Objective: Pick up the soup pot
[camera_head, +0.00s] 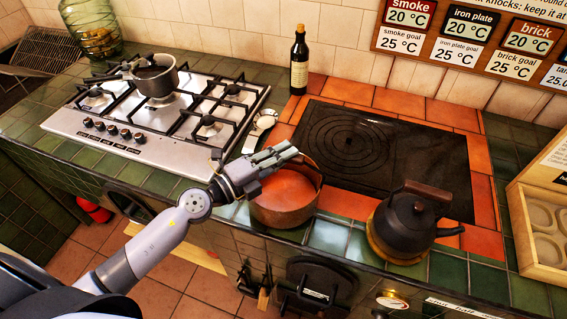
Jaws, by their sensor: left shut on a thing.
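A copper-coloured pot (287,207), most likely the soup pot, is at the front of the tiled counter, left of the black kettle. My left gripper (283,155) reaches over its back-left rim and is shut on it. The fingers hide part of the rim. The pot looks about upright. I cannot tell whether its base touches the counter. My right gripper is not in view.
A gas hob (150,130) with a small grey saucepan (155,76) is at left. A dark iron plate (385,150) lies behind the pot. The kettle (405,225) stands close at right, a dark bottle (299,62) at the back. A wooden tray (520,235) is far right.

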